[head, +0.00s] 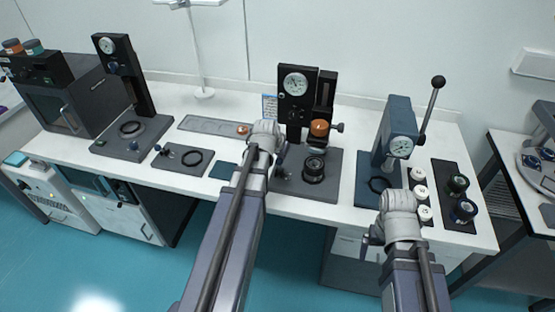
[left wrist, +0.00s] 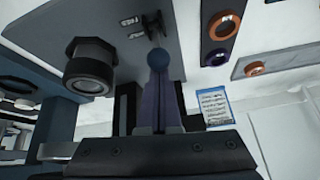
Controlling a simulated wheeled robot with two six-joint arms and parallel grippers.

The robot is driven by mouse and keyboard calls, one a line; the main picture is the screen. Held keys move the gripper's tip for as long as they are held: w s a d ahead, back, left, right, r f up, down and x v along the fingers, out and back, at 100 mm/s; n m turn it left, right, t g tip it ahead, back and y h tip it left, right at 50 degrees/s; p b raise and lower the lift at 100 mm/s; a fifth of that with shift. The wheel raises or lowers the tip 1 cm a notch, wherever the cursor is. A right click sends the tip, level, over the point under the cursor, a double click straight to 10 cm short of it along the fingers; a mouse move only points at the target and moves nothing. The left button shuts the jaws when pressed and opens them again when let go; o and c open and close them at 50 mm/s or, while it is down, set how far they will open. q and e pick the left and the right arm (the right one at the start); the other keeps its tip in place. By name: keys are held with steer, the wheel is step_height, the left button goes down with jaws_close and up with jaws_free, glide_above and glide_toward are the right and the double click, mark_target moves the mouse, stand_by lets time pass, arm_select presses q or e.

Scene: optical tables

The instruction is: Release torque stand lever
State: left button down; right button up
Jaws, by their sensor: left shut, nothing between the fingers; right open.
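The torque stand in the middle of the bench has a grey base plate (head: 322,188), a dark upright with a round dial (head: 295,83), and a round black fixture (head: 314,167). In the left wrist view its base (left wrist: 190,25) carries that black fixture (left wrist: 90,68) and a small lever with a blue ball knob (left wrist: 159,59) by a black bracket. My left gripper (left wrist: 160,85) is shut and empty, its fingertips at the ball knob; whether they touch cannot be told. In the head view the left wrist partly hides the stand's left side. My right gripper (head: 373,236) is open, in front of the bench.
Another dial stand (head: 128,90) and a dark cabinet (head: 80,95) are at the left. A small sign (left wrist: 214,106) stands behind.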

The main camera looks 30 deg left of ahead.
arm_select(q)
steer(key=shift+s+d, duration=0.15)
steer(key=shift+s, duration=0.3)
steer(key=shift+r+p, duration=0.85)
